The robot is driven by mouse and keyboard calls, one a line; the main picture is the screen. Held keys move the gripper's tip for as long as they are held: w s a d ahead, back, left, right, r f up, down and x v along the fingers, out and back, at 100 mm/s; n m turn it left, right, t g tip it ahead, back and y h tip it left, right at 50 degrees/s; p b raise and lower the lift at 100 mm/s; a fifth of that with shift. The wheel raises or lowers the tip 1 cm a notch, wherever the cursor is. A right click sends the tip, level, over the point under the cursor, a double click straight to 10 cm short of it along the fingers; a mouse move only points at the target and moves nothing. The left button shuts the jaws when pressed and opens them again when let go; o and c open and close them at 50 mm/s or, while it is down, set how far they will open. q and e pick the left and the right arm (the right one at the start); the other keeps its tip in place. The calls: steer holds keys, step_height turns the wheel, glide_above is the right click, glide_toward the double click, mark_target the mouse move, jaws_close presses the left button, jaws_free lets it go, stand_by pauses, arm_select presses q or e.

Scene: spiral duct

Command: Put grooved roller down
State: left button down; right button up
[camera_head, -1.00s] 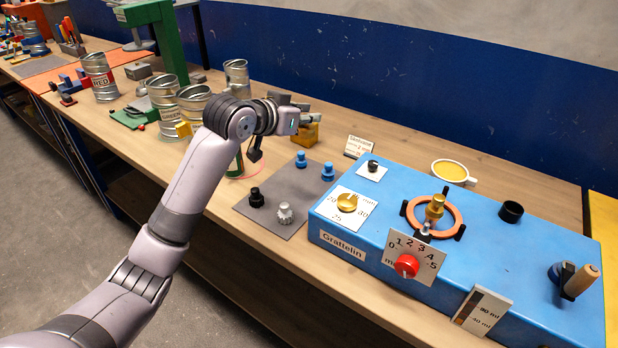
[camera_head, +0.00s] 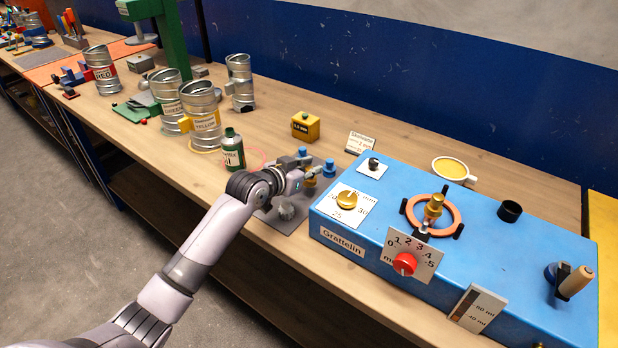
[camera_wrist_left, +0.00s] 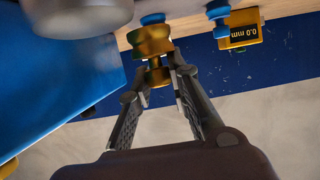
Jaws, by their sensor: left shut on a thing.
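My left gripper (camera_head: 308,177) is shut on the brass-coloured grooved roller (camera_head: 311,182). In the left wrist view the roller (camera_wrist_left: 150,42) shows between and beyond the fingertips (camera_wrist_left: 160,72). The gripper is over the grey mat (camera_head: 296,222), close to the blue machine's left end. I cannot tell whether the roller touches the mat. A silver roller (camera_head: 287,211) stands on the mat beside my arm. Two blue rollers, one behind (camera_head: 303,153) and one to the right (camera_head: 329,168), stand at the mat's far side. The black roller is hidden by my arm. My right gripper is not in view.
The blue Grattelin machine (camera_head: 340,243) with dials stands right of the mat. A green oil bottle (camera_head: 233,150) and several metal cans, one labelled yellow (camera_head: 204,125), stand to the left. A yellow 0.0 mm block (camera_head: 305,126) and a small sign (camera_head: 360,143) are behind.

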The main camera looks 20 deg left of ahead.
arm_select(q)
step_height(320, 180, down, 3)
steer(key=shift+r, duration=0.1)
steer(key=shift+f, duration=0.3)
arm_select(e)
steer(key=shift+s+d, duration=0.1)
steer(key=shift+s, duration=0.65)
arm_select(q)
steer(key=c, duration=1.5)
jaws_free()
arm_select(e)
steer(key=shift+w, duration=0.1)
arm_select(q)
steer(key=v, duration=1.2)
steer(key=shift+b, duration=0.4)
steer(key=shift+r, duration=0.1)
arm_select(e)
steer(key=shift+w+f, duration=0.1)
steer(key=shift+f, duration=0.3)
